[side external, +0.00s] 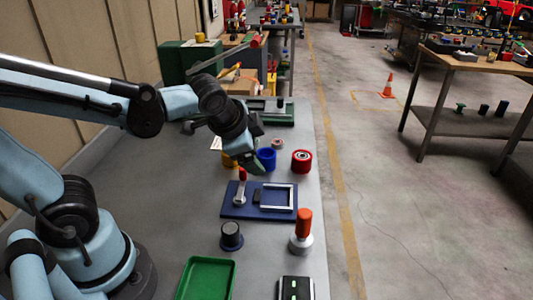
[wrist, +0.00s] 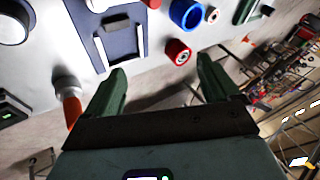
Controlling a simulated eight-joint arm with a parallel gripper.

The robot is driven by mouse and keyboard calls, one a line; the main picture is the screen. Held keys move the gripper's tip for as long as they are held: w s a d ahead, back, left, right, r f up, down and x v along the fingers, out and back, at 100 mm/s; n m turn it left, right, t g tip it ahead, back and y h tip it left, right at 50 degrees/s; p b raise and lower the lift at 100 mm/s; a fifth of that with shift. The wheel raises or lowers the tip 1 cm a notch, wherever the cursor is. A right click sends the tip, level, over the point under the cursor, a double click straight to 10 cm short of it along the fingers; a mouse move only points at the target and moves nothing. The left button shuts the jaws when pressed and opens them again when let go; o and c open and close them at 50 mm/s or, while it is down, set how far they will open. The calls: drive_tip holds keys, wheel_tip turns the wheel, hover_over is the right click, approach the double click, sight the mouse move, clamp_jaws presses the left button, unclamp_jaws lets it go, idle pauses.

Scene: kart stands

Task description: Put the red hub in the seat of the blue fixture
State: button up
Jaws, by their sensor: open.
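The red hub (side external: 301,162), a short cylinder with a pale centre, stands on the grey table right of my gripper in the side view. It also shows in the wrist view (wrist: 177,52), beyond and between my fingertips. The blue fixture (side external: 229,211) is a flat plate with a silver U-shaped frame, whose seat looks empty, and a red-handled clamp at its left. In the wrist view the fixture (wrist: 97,22) is at upper left. My gripper (wrist: 161,66) is open and empty, its green fingers apart. In the side view my gripper (side external: 257,167) hangs above the table behind the fixture.
A blue ring (side external: 267,159) and a yellow part (side external: 229,160) stand near my gripper. An orange-handled tool (side external: 303,230), a dark knob (side external: 231,235), a green tray (side external: 207,262) and a black box (side external: 296,289) lie nearer the camera. The table's right edge is close to the hub.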

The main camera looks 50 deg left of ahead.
drive_tip(key=s+n, duration=0.1)
drive_tip(key=n, duration=0.1)
drive_tip(key=s+n+h, duration=0.1)
drive_tip(key=s, duration=0.1)
drive_tip(key=s+n, duration=0.1)
drive_tip(key=n, duration=0.1)
drive_tip(key=shift+s+d+r+n+h, duration=0.15)
drive_tip(key=shift+d+r+n+h, duration=0.15)
drive_tip(key=shift+d+h, duration=0.1)
drive_tip(key=shift+o, duration=0.2)
drive_tip(key=shift+s+d+n+t, duration=0.15)
drive_tip(key=shift+s+n+t, duration=0.25)
drive_tip(key=shift+n, duration=0.4)
